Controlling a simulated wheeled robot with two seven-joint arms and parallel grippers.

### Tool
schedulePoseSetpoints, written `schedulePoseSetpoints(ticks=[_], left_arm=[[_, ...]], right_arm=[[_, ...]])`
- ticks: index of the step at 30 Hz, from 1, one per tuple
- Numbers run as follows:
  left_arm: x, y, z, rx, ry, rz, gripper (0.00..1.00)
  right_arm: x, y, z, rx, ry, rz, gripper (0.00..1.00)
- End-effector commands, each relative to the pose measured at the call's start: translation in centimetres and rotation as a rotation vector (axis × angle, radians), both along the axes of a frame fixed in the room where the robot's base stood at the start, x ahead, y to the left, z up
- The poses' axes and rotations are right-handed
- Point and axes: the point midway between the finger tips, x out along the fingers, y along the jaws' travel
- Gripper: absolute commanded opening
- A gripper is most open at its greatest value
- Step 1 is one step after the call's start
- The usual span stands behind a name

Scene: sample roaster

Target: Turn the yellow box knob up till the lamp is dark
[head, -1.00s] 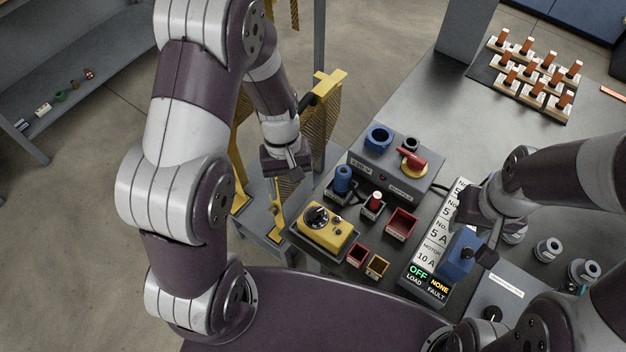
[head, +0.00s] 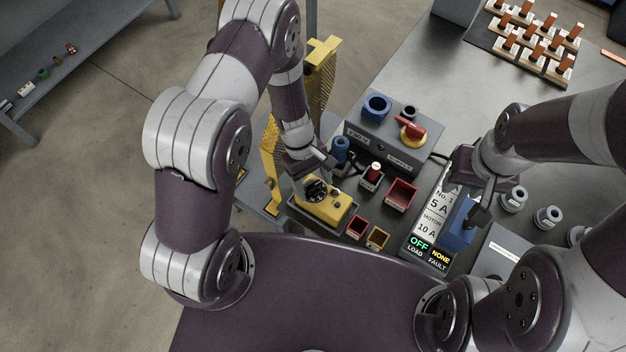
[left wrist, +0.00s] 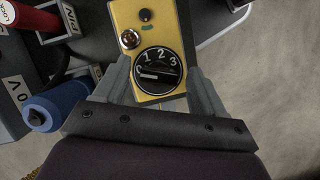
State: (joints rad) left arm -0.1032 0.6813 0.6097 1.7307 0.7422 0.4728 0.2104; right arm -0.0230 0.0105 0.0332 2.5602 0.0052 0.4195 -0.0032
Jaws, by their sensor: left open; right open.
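The yellow box (head: 330,209) stands at the near left of the bench. It also shows in the left wrist view (left wrist: 173,22). Its black dial knob (left wrist: 160,70) bears the numbers 1, 2, 3 and a pale bar at its lower left. My right gripper (head: 478,208) is open near a blue block (head: 458,232).
A blue cylinder (head: 341,150), a red-topped holder (head: 372,176) and a red tray (head: 401,194) stand close to the yellow box. A grey supply box (head: 385,135) with a red handle is behind. A label panel (head: 428,229) reads OFF and NONE.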

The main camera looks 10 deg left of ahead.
Motion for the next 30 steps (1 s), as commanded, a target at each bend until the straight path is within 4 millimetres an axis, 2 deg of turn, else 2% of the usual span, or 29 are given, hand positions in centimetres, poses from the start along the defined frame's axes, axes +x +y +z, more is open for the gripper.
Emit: schedulePoseSetpoints(ticks=[3,4,9,30], left_arm=[[0.01,0.02,0.02,0.000,0.000,0.000,0.70],[0.01,0.02,0.02,0.000,0.000,0.000,0.67],[0.01,0.01,0.05,0.000,0.000,0.000,0.14],[0.07,-0.02,0.13,0.000,0.001,-0.082,0.14]], right_arm=[[0.01,0.00,0.00,0.000,0.000,0.000,0.43],[0.01,0.00,0.00,0.000,0.000,0.000,0.43],[0.01,0.00,0.00,0.000,0.000,0.000,0.43],[0.00,0.00,0.47,0.000,0.000,0.000,0.43]])
